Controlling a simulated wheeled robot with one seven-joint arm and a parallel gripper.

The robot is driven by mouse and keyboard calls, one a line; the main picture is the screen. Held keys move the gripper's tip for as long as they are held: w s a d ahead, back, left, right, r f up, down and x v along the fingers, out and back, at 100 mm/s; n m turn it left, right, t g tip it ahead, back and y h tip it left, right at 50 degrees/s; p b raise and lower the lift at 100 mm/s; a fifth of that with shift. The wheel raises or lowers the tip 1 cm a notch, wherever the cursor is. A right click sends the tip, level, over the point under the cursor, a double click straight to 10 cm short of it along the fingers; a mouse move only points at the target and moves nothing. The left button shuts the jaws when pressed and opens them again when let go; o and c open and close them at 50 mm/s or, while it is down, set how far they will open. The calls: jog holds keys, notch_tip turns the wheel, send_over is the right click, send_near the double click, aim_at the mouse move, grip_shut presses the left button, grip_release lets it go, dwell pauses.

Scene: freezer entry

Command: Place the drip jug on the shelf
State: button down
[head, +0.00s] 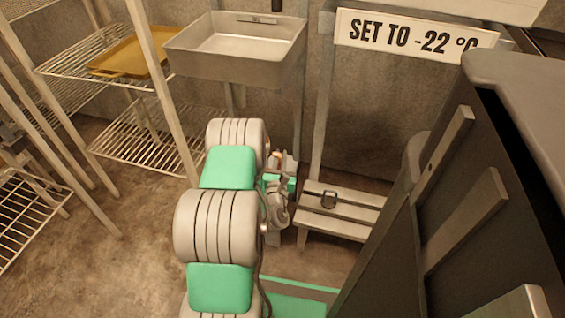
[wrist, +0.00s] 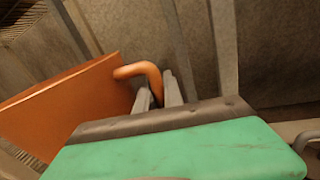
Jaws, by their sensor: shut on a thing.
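The orange drip jug (wrist: 70,112) fills the left of the wrist view, tilted in the picture, with its curved handle (wrist: 146,71) at the top right. My gripper (wrist: 158,92) is shut on that handle. In the head view my arm hides most of the gripper and the jug; only a small orange patch (head: 278,155) shows beyond the wrist. A wire shelf (head: 62,66) stands at the upper left in the head view, with a lower wire shelf (head: 112,150) beneath it. The gripper is to the right of both and apart from them.
A yellow tray (head: 130,54) lies on the upper wire shelf. A metal sink (head: 235,68) is on the back wall. A dark panel (head: 440,220) blocks the right. Floor at left is clear.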

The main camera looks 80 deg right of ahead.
jog(key=shift+s+d+f+b, duration=0.1)
jog(key=shift+d+f+b, duration=0.1)
jog(key=shift+f, duration=0.5)
jog(key=shift+s+d+f+b, duration=0.1)
jog(key=shift+d+f+b, duration=0.1)
jog(key=shift+f, duration=0.55)
jog(key=shift+s+d+f+b, duration=0.1)
jog(key=shift+f+b, duration=0.1)
jog(key=shift+f, duration=0.65)
jog(key=c, duration=1.5)
grip_release()
jog(key=shift+o, duration=0.2)
jog(key=s+a, duration=0.1)
jog(key=a, duration=1.1)
